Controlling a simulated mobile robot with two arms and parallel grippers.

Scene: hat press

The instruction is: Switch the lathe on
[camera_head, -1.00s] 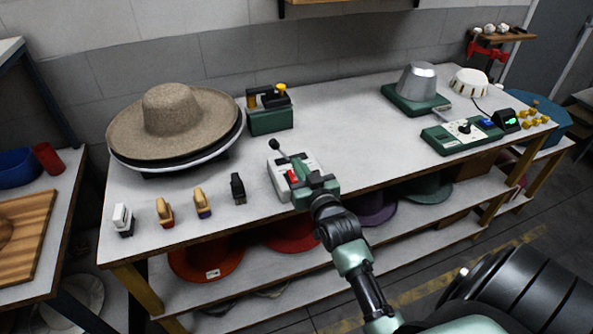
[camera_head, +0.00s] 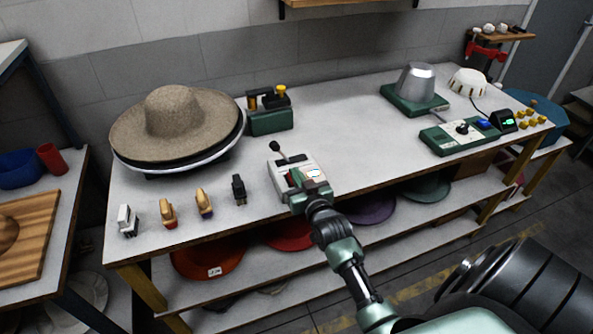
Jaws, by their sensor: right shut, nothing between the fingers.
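A pale grey control box (camera_head: 280,167) stands near the front edge of the bench, with a black-knobbed lever (camera_head: 274,147) sticking up at its back left. A dark red part, likely a switch, shows on its top beside my gripper. My right gripper (camera_head: 302,183) is shut and empty, at the front right of the box, and hides part of its top. I cannot tell if it touches the switch. A wide tan felt hat (camera_head: 172,122) sits on a round dark and white support at the left; this may be the lathe. My left gripper is out of view.
Several small brushes or blocks (camera_head: 204,203) stand along the front left edge. A green box (camera_head: 270,117) stands behind the control box. A metal hat form (camera_head: 415,82) and a green panel (camera_head: 460,137) are at the right. The middle right bench top is clear.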

